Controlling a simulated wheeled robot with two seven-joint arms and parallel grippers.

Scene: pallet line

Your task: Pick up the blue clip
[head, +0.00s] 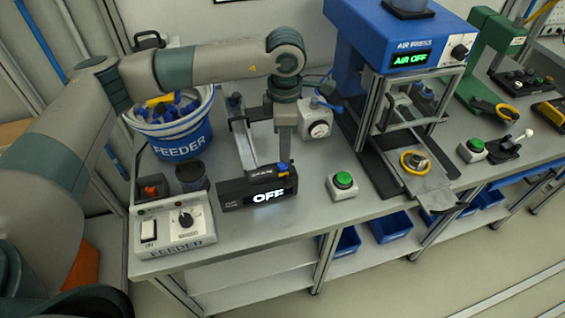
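A small blue piece, which looks like the blue clip (283,168), shows on top of the black box marked OFF, just at the tips of my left gripper. My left gripper (284,157) points straight down over the back edge of that box. Its fingers show edge-on as one narrow grey shape, so I cannot tell whether they are open or shut on the blue piece. More blue pieces and a yellow one (160,99) lie in the white and blue feeder bowl (181,151). My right gripper is not in view.
The black box (233,199) stands near the bench's front edge beside the feeder control box (170,240). A gauge (319,129) stands behind and a green button (344,181) to the right. The blue air press (368,56), reading AIR OFF, rises further right. The front bench strip is clear.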

